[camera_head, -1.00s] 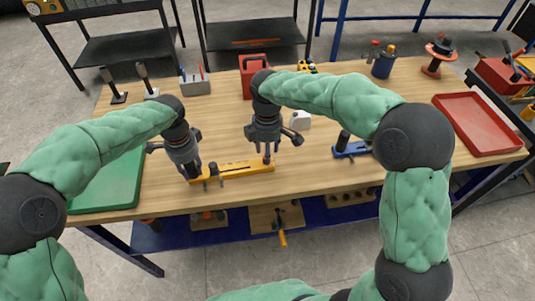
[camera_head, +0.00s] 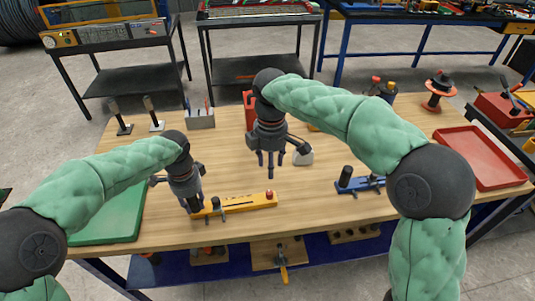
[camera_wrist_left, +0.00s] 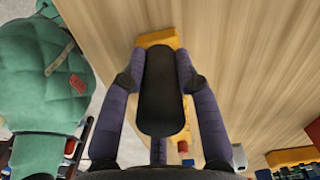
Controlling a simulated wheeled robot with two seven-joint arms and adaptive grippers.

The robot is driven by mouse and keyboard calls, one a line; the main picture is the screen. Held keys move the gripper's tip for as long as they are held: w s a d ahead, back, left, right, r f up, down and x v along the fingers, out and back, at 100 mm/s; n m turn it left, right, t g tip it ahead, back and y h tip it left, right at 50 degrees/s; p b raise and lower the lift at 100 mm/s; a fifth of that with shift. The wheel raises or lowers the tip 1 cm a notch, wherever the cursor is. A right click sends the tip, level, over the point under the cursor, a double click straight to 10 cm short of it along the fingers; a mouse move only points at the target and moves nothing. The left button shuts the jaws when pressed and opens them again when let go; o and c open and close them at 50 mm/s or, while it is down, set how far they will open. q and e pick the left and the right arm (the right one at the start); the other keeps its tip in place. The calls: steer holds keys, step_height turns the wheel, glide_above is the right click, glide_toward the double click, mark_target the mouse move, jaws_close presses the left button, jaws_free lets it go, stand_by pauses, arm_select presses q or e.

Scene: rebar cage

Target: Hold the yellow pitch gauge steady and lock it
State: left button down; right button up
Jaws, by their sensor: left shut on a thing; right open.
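The yellow pitch gauge (camera_head: 248,201) is a flat yellow bar lying on the wooden table near its front edge, with a red knob (camera_head: 269,194) at its right end. My left gripper (camera_head: 193,207) is at its left end, shut on the gauge's black upright handle. In the left wrist view, the two fingers flank this black handle (camera_wrist_left: 160,92), and yellow gauge body (camera_wrist_left: 157,38) shows behind it. My right gripper (camera_head: 270,170) is open and empty, fingers pointing down, above the table and behind the red knob, apart from the gauge.
A blue gauge-like tool (camera_head: 362,185) with a black handle lies to the right. A green tray (camera_head: 112,215) is at the left, a red tray (camera_head: 482,157) at the right. Bare wood lies between the gauge and blue tool.

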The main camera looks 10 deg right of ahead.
arm_select(q)
steer(key=c, duration=0.8)
jaws_free()
steer(key=shift+d, duration=0.1)
steer(key=shift+c, duration=0.2)
steer(key=shift+r, duration=0.1)
